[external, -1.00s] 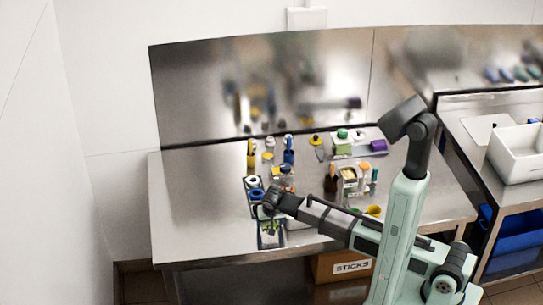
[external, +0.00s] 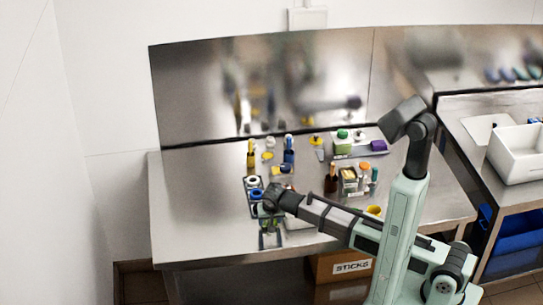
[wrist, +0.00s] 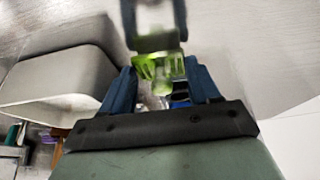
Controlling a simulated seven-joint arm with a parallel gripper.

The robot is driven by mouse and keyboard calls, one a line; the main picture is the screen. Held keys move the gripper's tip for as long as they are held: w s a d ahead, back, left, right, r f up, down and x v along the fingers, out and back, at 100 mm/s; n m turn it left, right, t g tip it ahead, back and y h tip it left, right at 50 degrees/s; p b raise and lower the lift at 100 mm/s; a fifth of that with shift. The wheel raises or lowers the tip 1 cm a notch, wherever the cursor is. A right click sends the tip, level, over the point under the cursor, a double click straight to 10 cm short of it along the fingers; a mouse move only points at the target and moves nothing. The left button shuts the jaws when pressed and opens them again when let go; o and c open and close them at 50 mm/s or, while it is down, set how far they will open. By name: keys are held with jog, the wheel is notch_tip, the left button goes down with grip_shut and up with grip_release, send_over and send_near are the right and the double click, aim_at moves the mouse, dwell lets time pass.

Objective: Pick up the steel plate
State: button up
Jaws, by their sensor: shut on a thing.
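My gripper (external: 270,228) is low over the front left part of the steel table, at the near end of a dark rack. In the wrist view its blue fingers (wrist: 165,72) close in around lime-green ribbed pieces. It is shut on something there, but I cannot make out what. I cannot pick out the steel plate with certainty in either view; it may be hidden between the fingers. A dark fork-like shape (wrist: 130,22) beyond the fingers looks like their reflection in shiny metal.
The rack (external: 251,211) with blue and white rings stands beside my gripper. A pale bin (wrist: 62,72) is close at left in the wrist view. Scoops, cups and a filled box (external: 349,187) stand behind and to the right. The table's left side (external: 195,200) is clear.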

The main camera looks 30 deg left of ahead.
notch_tip(320, 180, up, 7)
jog(key=shift+r, duration=0.2)
jog(key=shift+w+r, duration=0.2)
jog(key=shift+r, duration=0.3)
jog(key=shift+w+d+r, duration=0.75)
jog(key=shift+w+d, duration=3.15)
jog(key=shift+w, duration=0.5)
jog(key=shift+f, duration=4.9)
notch_tip(320, 180, up, 8)
